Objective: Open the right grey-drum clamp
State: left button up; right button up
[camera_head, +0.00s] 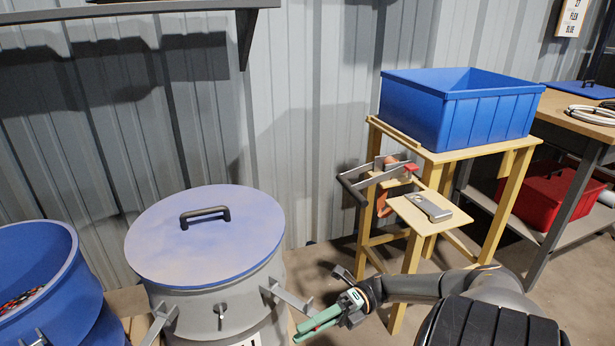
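The grey drum (200,300) stands left of centre under a round lid (160,245) with a dark handle (205,215). Its right clamp (288,297) is a metal lever on the drum's right side, sticking outward to the right. My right gripper (317,322), with green fingers, is just right of and below this lever's end. The fingers look close together; whether they touch the lever or are fully shut is unclear. A left clamp (158,324) also sticks out, at the drum's left front. My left gripper is out of view.
A blue drum (62,290) stands close on the left. A wooden stand (513,195) with a blue bin (490,115) and a small shelf (407,211) is on the right. Behind it are a workbench (565,115) and a red crate (540,195). A corrugated wall closes the back.

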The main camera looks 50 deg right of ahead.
jog(key=shift+o, duration=0.6)
jog(key=shift+w, duration=0.1)
jog(key=shift+d, duration=0.25)
pick_arm(q)
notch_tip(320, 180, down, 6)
jog(key=b, duration=0.5)
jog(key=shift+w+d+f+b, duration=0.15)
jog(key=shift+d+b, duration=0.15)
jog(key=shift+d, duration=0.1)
pick_arm(e)
jog(key=v, duration=1.2)
jog(key=shift+s, duration=0.25)
